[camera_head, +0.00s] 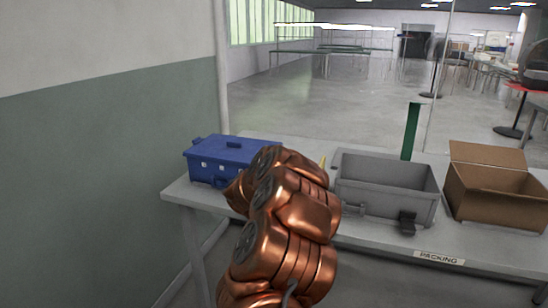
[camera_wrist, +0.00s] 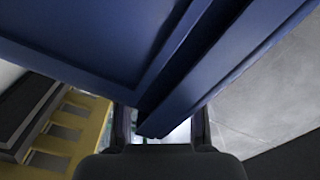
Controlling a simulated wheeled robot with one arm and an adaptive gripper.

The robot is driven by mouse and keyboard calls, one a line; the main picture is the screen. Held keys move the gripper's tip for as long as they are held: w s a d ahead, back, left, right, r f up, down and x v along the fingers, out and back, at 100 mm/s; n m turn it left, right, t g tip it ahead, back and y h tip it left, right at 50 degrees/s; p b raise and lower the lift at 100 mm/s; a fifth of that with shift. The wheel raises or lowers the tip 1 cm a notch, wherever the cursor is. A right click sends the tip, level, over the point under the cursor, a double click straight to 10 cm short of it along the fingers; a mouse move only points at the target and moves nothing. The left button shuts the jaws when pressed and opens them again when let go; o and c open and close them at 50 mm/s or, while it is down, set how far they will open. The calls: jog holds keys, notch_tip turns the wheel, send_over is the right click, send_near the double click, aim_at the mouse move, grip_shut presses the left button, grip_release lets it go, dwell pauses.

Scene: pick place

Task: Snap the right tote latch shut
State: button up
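The blue tote (camera_head: 225,150) with its lid on stands at the left end of the table. A latch piece (camera_head: 220,182) shows low on its front; the right part of the front and any latch there are hidden behind my copper arm. In the wrist view the tote's blue wall and edge (camera_wrist: 110,45) fill the upper part, very close. A blue strip runs down to the space between the fingertips of my gripper (camera_wrist: 160,125). The fingers stand apart, and I cannot tell whether they touch the blue strip.
A grey open bin (camera_head: 385,200) with a dark latch (camera_head: 407,222) stands right of my arm. An open cardboard box (camera_head: 490,190) is beside it. A green post (camera_head: 411,130) rises behind. A yellow slotted thing (camera_wrist: 75,125) lies left in the wrist view. A wall borders the left.

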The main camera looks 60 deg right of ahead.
jog(key=shift+a, duration=0.1)
jog(key=s+a, duration=0.1)
jog(key=a, duration=1)
jog(key=shift+s+a, duration=0.15)
jog(key=shift+a, duration=0.25)
